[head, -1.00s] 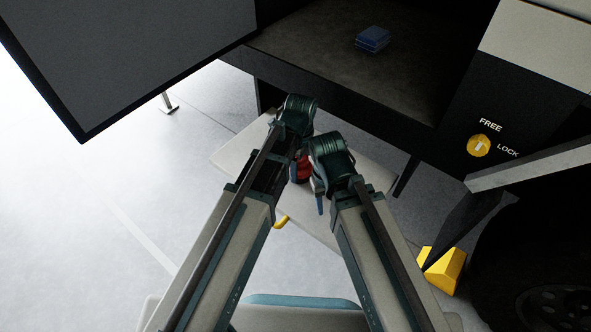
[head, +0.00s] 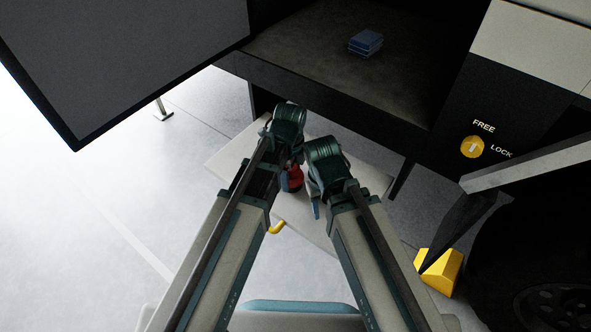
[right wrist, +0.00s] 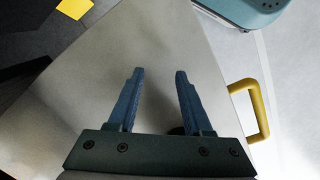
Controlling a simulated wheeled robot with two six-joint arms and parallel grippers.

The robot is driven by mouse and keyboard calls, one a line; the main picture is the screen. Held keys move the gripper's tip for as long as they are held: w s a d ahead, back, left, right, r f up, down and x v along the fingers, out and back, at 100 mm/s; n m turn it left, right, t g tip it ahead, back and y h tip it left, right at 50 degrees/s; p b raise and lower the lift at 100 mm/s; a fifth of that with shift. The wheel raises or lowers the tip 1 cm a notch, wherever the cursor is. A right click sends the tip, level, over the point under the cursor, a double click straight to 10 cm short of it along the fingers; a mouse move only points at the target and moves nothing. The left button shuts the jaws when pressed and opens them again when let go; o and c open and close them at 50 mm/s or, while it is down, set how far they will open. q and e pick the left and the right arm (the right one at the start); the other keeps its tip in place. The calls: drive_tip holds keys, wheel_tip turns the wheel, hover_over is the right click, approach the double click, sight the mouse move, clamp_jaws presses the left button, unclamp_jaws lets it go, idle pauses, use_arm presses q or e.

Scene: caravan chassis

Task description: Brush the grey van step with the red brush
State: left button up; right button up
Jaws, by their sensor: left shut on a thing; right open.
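The grey van step (head: 232,154) is a pale flat board below the dark van opening, partly covered by my arms in the head view. Its surface fills much of the right wrist view (right wrist: 95,85). The red brush (head: 294,178) shows as a small red part between my wrists, over the step. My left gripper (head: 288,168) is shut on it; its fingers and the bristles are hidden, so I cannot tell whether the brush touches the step. My right gripper (right wrist: 159,72) is open and empty above the step, its blue fingers apart.
A yellow handle (head: 277,227) sits at the step's near edge. A yellow wheel chock (head: 440,270) lies by the dark tyre (head: 545,270) at right. A blue stack (head: 365,43) lies inside the van. A dark panel (head: 120,50) hangs at upper left. Floor at left is clear.

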use_arm(q)
drive_tip(key=shift+s+a, duration=0.25)
drive_tip(key=shift+s, duration=0.15)
wheel_tip(320, 180, up, 6)
drive_tip(key=p, duration=0.6)
use_arm(e)
wheel_tip(320, 180, up, 6)
drive_tip(key=shift+r, duration=0.1)
use_arm(q)
wheel_tip(320, 180, up, 3)
drive_tip(key=p, duration=0.3)
drive_tip(key=shift+r, duration=0.1)
use_arm(e)
wheel_tip(320, 180, up, 3)
drive_tip(key=shift+f, duration=0.1)
